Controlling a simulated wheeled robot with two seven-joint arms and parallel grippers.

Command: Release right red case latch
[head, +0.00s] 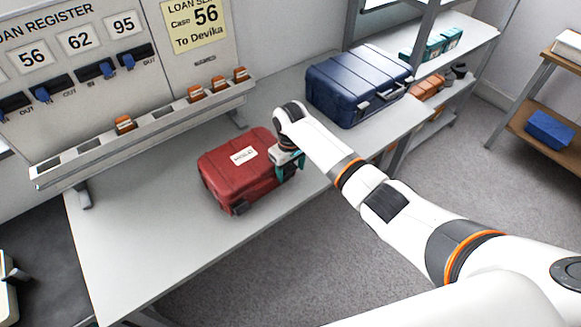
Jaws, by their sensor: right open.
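A red case (232,172) with a white label on its lid lies closed on the grey table. One dark latch shows at the lower left of its front. My right gripper (293,165) is at the right end of the red case's front, where the right latch would be. My gripper and wrist hide that latch, so I cannot tell whether it is fastened or whether the fingers touch it. The right gripper is open; its teal fingers show only in part. My left gripper is not in view.
A blue case (357,84) stands behind on the right of the table (150,232). A slotted rack (150,131) with several orange tags runs along the back under the loan register board (75,62). Shelves (455,42) stand at the right. The table left of the red case is clear.

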